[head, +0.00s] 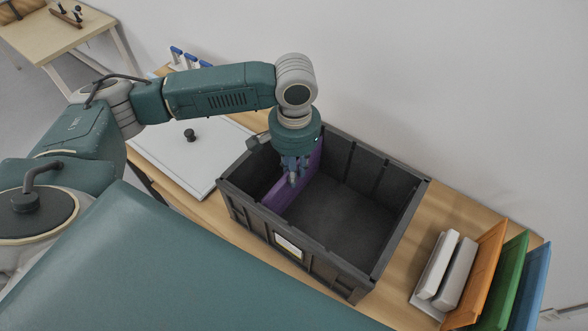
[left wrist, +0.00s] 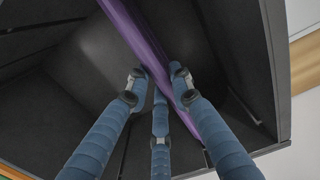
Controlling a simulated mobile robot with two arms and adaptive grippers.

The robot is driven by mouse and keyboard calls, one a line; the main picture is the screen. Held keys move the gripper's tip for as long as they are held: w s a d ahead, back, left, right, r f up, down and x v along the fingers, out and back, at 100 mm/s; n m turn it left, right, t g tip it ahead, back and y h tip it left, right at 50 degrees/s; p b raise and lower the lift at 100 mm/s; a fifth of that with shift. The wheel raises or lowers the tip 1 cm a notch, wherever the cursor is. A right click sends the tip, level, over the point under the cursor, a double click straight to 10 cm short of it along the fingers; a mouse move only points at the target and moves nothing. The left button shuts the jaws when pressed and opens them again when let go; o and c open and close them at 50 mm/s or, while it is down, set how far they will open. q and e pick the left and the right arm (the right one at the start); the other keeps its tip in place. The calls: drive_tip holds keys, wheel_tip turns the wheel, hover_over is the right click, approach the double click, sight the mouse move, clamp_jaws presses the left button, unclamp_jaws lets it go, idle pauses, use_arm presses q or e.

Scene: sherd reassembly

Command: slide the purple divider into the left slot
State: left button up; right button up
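The purple divider (head: 309,168) stands upright inside the dark grey crate (head: 238,205), towards its left end, running from the near wall to the far wall. My left gripper (head: 291,176) reaches down into the crate from above. In the left wrist view its three blue fingers (left wrist: 158,80) close in on both sides of the purple divider (left wrist: 135,25) and appear to grip it. The fingers hide part of the divider. Whether its ends sit in the wall grooves cannot be told. My right gripper is not in view.
Vertical ribs line the crate's walls, and its right part is empty. Orange (head: 487,262), green (head: 507,275) and blue (head: 535,280) panels stand in a rack at the right, beside pale grey blocks (head: 455,272). A white board (head: 200,160) with a black knob lies left of the crate.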

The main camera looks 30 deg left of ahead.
use_arm(q)
drive_tip(key=o, duration=0.3)
drive_tip(key=shift+r, duration=0.15)
wheel_tip(320, 180, up, 12)
idle(0.4)
idle(0.5)
